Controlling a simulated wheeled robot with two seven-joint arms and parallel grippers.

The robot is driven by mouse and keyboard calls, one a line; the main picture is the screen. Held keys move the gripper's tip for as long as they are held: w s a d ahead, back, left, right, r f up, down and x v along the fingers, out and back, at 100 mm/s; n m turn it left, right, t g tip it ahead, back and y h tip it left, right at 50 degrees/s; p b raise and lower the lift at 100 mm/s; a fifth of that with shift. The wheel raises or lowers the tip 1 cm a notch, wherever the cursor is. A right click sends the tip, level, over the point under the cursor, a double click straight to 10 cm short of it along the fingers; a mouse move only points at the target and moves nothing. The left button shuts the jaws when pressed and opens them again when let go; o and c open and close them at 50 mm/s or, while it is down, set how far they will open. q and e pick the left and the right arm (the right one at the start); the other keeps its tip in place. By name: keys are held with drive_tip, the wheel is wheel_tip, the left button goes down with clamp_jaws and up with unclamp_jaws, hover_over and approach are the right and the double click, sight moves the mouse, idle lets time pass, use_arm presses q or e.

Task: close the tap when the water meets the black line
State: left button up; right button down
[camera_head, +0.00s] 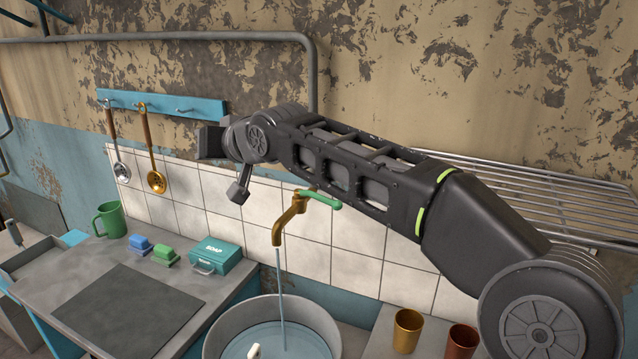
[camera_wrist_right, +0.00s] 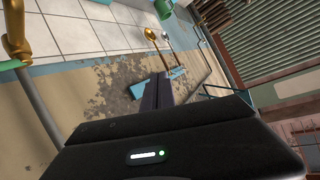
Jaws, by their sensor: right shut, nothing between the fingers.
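The brass tap (camera_head: 291,222) with a green lever handle (camera_head: 318,199) stands over the basin, and a thin stream of water (camera_head: 282,290) falls from its spout. The grey round basin (camera_head: 222,318) holds water (camera_head: 300,345); its lower part is cut off by the picture edge. I cannot see a black line. My right gripper (camera_head: 210,142) is shut and empty, up and left of the tap, apart from it. The right wrist view shows its dark fingers (camera_wrist_right: 157,92) together, with the tap (camera_wrist_right: 16,35) at the left edge. My left gripper is not in view.
A small white object (camera_head: 254,350) is in the basin. On the counter are a green mug (camera_head: 110,220), a soap box (camera_head: 215,257) and two small blocks. A gold cup (camera_head: 407,331) and a brown cup (camera_head: 461,342) stand right. Ladles hang from a blue rail (camera_head: 165,106).

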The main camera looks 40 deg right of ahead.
sight(319, 195)
drive_tip(key=s+d+f+n+g+h, duration=0.1)
drive_tip(key=s+d+n+g+h, duration=0.1)
drive_tip(key=s+d+g, duration=0.2)
drive_tip(key=s+d+f+n+g+h, duration=0.1)
drive_tip(key=s+d+f+g+h, duration=0.1)
drive_tip(key=s+d, duration=0.5)
drive_tip(key=shift+s+d+n+g+h, duration=0.35)
drive_tip(key=shift+s+g+h, duration=0.35)
drive_tip(key=shift+s+g, duration=0.45)
drive_tip(key=shift+a, duration=0.1)
drive_tip(key=x, duration=0.4)
drive_tip(key=d+x, duration=0.1)
drive_tip(key=x, duration=0.2)
drive_tip(key=d+r+x, duration=0.1)
drive_tip(key=x, duration=0.3)
drive_tip(key=shift+d+f, duration=0.25)
drive_tip(key=shift+f, duration=0.1)
drive_tip(key=shift+w+d+f, duration=0.15)
drive_tip(key=shift+d, duration=0.3)
